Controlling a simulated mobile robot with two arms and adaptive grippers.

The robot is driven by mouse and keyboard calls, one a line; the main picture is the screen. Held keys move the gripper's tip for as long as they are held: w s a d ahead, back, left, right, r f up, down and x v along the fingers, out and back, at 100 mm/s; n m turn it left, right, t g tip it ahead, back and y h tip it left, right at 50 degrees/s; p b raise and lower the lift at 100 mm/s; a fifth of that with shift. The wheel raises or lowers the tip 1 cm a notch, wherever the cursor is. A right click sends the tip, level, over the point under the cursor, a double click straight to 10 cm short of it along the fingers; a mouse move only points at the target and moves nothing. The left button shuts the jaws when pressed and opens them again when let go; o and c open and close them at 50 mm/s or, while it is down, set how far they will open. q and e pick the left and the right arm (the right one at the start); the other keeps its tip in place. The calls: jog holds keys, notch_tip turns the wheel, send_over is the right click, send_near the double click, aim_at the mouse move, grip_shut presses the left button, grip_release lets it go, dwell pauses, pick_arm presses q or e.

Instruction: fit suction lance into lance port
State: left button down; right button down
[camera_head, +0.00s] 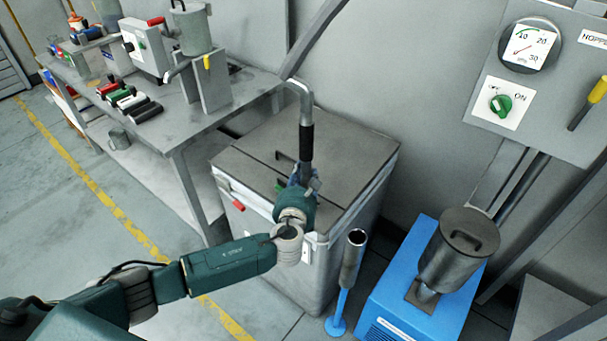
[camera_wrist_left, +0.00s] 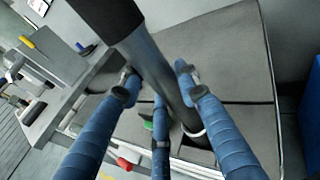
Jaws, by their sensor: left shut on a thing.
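The suction lance (camera_head: 306,110) is a bent metal tube with a black sleeve. It stands nearly upright over the front part of a grey cabinet's lid. My left gripper (camera_head: 301,181) is shut on the lance below the sleeve. In the left wrist view, blue ribbed fingers (camera_wrist_left: 158,95) surround the lance (camera_wrist_left: 160,70). Its lower end meets a pale ring (camera_wrist_left: 194,132) beside a dark opening at the lid's front. I cannot tell whether the tip is inside or just above it, or whether this is the lance port. My right gripper is not in view.
The grey cabinet (camera_head: 362,165) has a handled lid. An open-topped tube on a blue stand (camera_head: 349,266) is to its right, then a blue unit (camera_head: 388,285) with a lidded metal pot (camera_head: 455,247). A workbench (camera_head: 185,125) stands left; a gauge panel (camera_head: 540,100) is upper right.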

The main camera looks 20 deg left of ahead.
pick_arm(q)
jog(key=shift+f+b, duration=1.7)
jog(key=shift+f, duration=0.55)
jog(key=c, duration=1.2)
grip_release()
send_near(304, 186)
jog(key=f, duration=0.1)
jog(key=shift+s+a+f, duration=0.1)
jog(key=shift+s+a, duration=0.05)
jog(key=shift+s, duration=0.1)
